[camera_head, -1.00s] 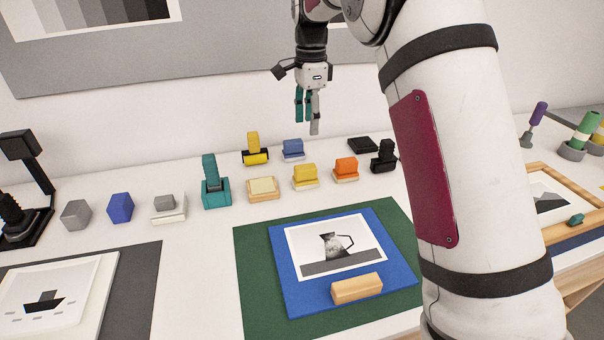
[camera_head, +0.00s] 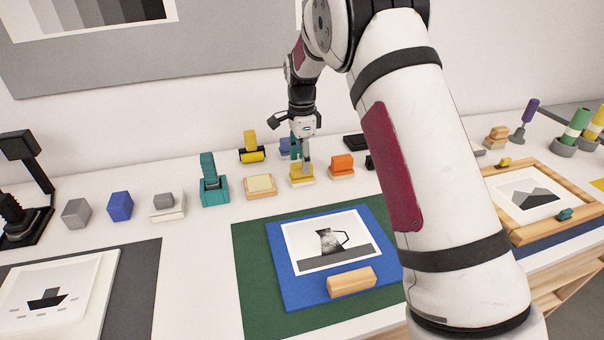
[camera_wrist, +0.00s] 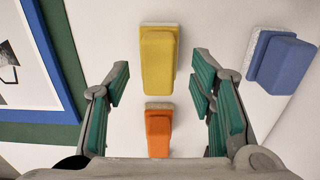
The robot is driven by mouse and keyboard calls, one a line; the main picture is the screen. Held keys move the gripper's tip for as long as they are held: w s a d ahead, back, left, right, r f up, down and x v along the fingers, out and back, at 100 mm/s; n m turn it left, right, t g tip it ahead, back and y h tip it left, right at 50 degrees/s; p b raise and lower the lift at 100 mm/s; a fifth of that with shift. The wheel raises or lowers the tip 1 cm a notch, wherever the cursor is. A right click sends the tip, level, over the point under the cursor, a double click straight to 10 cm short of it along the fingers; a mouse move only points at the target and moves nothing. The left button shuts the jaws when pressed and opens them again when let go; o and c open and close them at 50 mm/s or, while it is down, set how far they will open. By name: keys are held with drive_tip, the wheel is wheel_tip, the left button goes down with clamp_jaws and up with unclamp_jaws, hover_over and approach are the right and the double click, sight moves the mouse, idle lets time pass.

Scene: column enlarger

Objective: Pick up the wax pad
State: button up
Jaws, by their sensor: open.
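A yellow pad (camera_head: 302,180) with a pale base lies on the white table behind the blue board. No label shows which pad is the wax pad. My gripper (camera_head: 300,162) is open and empty, pointing down over the yellow pad and partly covering it. In the wrist view the yellow pad (camera_wrist: 158,60) appears between the lines of the open teal-lined fingers (camera_wrist: 160,92), farther up the picture. An orange pad (camera_wrist: 158,128) shows lower between the fingers; in the head view it sits just right of the yellow one (camera_head: 342,166). I see no contact with the yellow pad.
A blue pad (camera_wrist: 284,66) lies close to the yellow one, partly hidden behind my gripper in the head view. The blue board (camera_head: 285,285) lies in front.

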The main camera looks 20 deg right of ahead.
drive_tip(key=shift+s+f, duration=0.1)
drive_tip(key=shift+f, duration=1.25)
drive_tip(key=shift+c, duration=0.6)
clamp_jaws()
drive_tip(key=shift+r, duration=0.1)
drive_tip(key=shift+r, duration=0.55)
drive_tip(key=shift+s+d+r, duration=0.1)
drive_tip(key=shift+s+r, duration=0.1)
drive_tip(key=shift+r, duration=0.4)
drive_tip(key=shift+s+d+r, duration=0.1)
drive_tip(key=shift+s+r, duration=0.1)
drive_tip(key=shift+r, duration=0.4)
drive_tip(key=s+d, duration=0.2)
drive_tip(key=s, duration=0.2)
drive_tip(key=s+d+r, duration=0.1)
drive_tip(key=s+d, duration=0.1)
drive_tip(key=s, duration=0.3)
drive_tip(key=s+d, duration=0.3)
drive_tip(key=s, duration=0.1)
drive_tip(key=shift+s+r, duration=0.2)
